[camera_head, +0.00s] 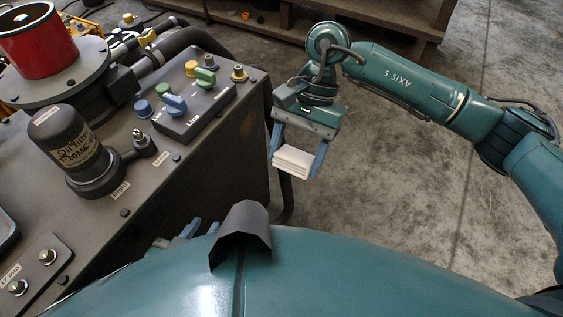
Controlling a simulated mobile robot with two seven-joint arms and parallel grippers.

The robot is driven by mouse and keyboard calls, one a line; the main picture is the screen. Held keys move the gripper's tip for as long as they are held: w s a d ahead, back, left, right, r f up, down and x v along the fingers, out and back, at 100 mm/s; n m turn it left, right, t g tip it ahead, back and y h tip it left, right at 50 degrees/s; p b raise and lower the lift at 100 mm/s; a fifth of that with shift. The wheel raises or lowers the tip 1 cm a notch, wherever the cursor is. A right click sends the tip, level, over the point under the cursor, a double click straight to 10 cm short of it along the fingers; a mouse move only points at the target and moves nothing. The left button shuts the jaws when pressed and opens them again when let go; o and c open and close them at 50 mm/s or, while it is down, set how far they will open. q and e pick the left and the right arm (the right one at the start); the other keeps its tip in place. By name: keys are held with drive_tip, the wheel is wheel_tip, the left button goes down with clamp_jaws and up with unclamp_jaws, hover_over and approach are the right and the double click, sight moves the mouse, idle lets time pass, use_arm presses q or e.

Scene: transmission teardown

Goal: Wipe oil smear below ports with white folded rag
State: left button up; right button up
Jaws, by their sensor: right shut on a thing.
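My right gripper (297,164) is shut on the white folded rag (292,158). It holds the rag in the air to the right of the machine, clear of its side. Capped ports with blue, green and yellow tops (190,92) stand on the machine's top near its right edge. The dark side face (215,155) drops below them; I cannot make out an oil smear on it. My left gripper (178,236) shows only as blue finger parts low at the machine's front edge, mostly hidden behind my body, and its opening cannot be judged.
The machine (150,190) fills the left side, with a dark oil filter (72,150) and a red cylinder (38,45) on top. Dark hoses (180,42) run behind the ports. A wooden shelf (385,22) stands at the back. Concrete floor (400,180) lies open at right.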

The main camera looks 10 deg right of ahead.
sight(285, 151)
drive_tip(key=a+f+m+y+b, duration=0.1)
drive_tip(key=m+y, duration=0.1)
drive_tip(key=a+f+m+y+b, duration=0.1)
drive_tip(key=a+f+m+y, duration=0.1)
drive_tip(key=shift+w+a+b, duration=0.2)
drive_tip(key=shift+b, duration=0.1)
drive_tip(key=w+d+f+m+t+y+b, duration=0.2)
drive_tip(key=w+f+m+t+y+b, duration=0.45)
drive_tip(key=m+t+b, duration=0.6)
use_arm(q)
wheel_tip(285, 151, down, 6)
drive_tip(key=m+t+h+p, duration=0.1)
drive_tip(key=p, duration=0.2)
drive_tip(key=shift+w+d+m+t, duration=0.15)
drive_tip(key=shift+d+m+t, duration=0.15)
drive_tip(key=shift+t, duration=0.1)
use_arm(e)
drive_tip(key=shift+w+a+r+m+t+y, duration=0.1)
drive_tip(key=shift+w+a+m+t+y, duration=0.1)
drive_tip(key=shift+w+a+t, duration=0.4)
drive_tip(key=shift+w+a+f+m+t+y, duration=0.1)
drive_tip(key=shift+w+a+m+t, duration=0.15)
drive_tip(key=shift+w+a, duration=0.65)
drive_tip(key=shift+w+a+r+m+t+y, duration=0.15)
drive_tip(key=shift+w+a+t, duration=0.3)
drive_tip(key=shift+a, duration=0.6)
use_arm(q)
drive_tip(key=shift+r, duration=0.15)
use_arm(e)
drive_tip(key=shift+x, duration=0.95)
